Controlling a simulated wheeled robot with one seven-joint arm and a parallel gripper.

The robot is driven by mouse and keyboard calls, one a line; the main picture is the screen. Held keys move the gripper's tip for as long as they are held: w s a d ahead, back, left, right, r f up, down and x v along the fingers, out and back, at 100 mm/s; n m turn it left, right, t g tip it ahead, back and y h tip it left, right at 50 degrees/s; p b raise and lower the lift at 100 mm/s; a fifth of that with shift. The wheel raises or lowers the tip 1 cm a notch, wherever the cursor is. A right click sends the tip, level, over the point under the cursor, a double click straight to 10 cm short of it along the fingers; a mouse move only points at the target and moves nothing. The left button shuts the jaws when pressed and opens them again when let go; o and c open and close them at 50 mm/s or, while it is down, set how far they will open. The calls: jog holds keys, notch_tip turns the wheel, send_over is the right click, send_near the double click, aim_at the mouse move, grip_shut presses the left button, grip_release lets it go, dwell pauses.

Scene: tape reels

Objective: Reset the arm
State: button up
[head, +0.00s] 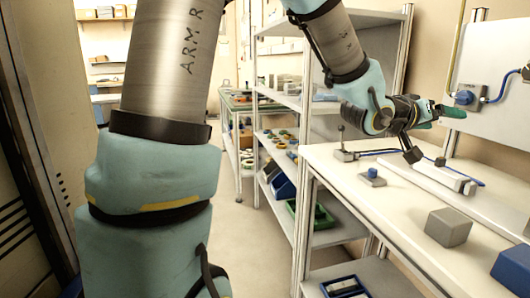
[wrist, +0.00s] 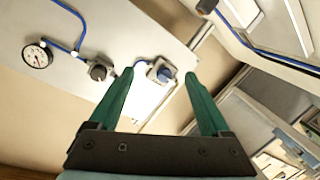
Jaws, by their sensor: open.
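My arm (head: 165,150) rises close in front of the head camera, bends over at the top and reaches down to the right over the white bench. My gripper (head: 452,112) is held above the bench, pointing right toward the upright white panel (head: 500,60). In the wrist view the two green fingers of my gripper (wrist: 159,75) are spread apart with nothing held between them. Beyond the fingertips a blue knob on a pale plate (wrist: 163,72) shows on the panel. The gap between fingertips and panel is hard to judge.
The bench (head: 400,215) carries a grey block (head: 448,227), a blue block (head: 513,268) at the right edge and a small blue-topped piece (head: 372,176). Shelves with reels (head: 280,137) stand behind. A dial gauge (wrist: 37,56) with blue tubing is on the panel. The left floor is clear.

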jog(key=w+a+f+n+y+p, duration=0.1)
jog(key=w+a+f+y+p, duration=0.2)
jog(key=a, duration=0.6)
jog(key=w+a+f+n+y, duration=0.15)
jog(key=a+f+y, duration=0.25)
jog(key=a, duration=0.5)
jog(key=w+a+f+n+y+p, duration=0.1)
jog(key=w+a+f+y+p, duration=0.2)
jog(key=a, duration=0.6)
jog(key=s+a+f+n+g+y+p, duration=0.1)
jog(key=s+a+g+y, duration=0.1)
jog(key=s+a, duration=0.3)
jog(key=s+a+f+n+g+y+p, duration=0.1)
jog(key=s+a, duration=0.5)
jog(key=a, duration=0.6)
jog(key=shift+s+a+f+g+y, duration=0.15)
jog(key=shift+s+f+g+y, duration=0.1)
jog(key=shift+f+g+y, duration=0.5)
jog(key=shift+r+n, duration=0.2)
jog(key=shift+n, duration=0.05)
